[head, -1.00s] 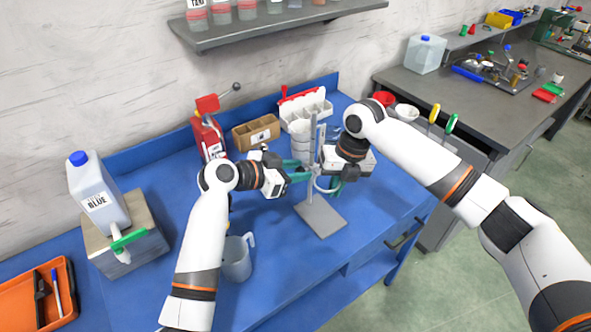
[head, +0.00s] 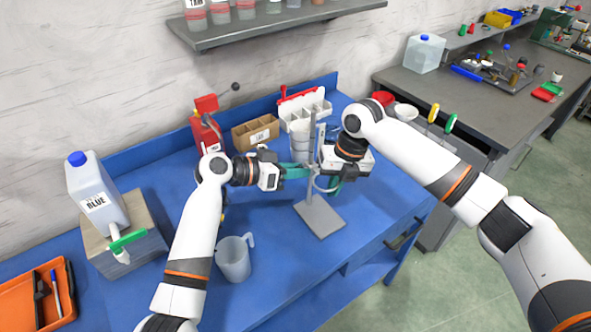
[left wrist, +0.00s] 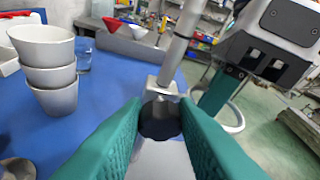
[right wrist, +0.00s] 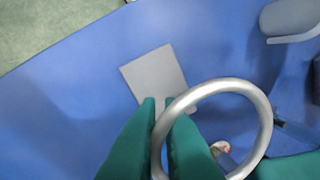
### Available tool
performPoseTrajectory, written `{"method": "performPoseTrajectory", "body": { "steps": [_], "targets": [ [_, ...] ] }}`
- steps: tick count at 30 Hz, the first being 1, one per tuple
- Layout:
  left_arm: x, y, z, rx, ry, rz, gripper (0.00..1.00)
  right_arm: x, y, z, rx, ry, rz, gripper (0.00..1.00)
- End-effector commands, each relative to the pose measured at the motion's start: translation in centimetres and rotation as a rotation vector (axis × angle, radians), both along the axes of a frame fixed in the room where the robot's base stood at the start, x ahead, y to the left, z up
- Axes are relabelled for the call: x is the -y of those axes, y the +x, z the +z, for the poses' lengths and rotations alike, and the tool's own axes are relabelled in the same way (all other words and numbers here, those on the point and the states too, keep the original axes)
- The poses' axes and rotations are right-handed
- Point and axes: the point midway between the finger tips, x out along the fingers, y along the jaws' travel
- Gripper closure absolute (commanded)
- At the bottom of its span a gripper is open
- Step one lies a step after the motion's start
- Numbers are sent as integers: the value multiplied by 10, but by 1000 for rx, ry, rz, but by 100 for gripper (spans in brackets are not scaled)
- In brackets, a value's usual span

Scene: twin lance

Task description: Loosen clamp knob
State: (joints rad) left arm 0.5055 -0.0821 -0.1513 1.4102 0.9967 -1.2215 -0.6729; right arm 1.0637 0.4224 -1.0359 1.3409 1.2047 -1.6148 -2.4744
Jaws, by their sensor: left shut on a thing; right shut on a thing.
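A stand with a flat grey base (head: 320,217) and an upright rod (head: 312,135) stands on the blue table. My left gripper (head: 305,171) is at the rod. In the left wrist view, its green fingers are shut on a dark round knob (left wrist: 160,121), just below a grey clamp block (left wrist: 161,88) on the rod. A metal ring (right wrist: 255,97) is on the stand. My right gripper (right wrist: 160,103) is shut on the ring's rim, above the base. In the head view, the right gripper's housing and the rod partly hide the clamp.
Stacked white cups (left wrist: 45,68) stand behind the rod. A grey jug (head: 233,260) stands left of the base. The front right of the table is clear.

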Motion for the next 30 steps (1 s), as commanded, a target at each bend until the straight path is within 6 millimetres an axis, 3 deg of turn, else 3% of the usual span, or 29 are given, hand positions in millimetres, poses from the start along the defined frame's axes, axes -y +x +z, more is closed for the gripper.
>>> {"method": "performPoseTrajectory", "body": {
  "steps": [1, 18, 30],
  "targets": [
    [-7, 5, 0, -36, -15, 14, 97, 4, 0, -1, -5, -10, -3, 100],
    [-9, 8, -4, -503, -285, 18, 97, 7, 0, -2, -5, -13, -7, 100],
    [-9, 9, -6, -739, -421, 17, 97, 7, 0, -2, -5, -13, -7, 100]
  ]
}}
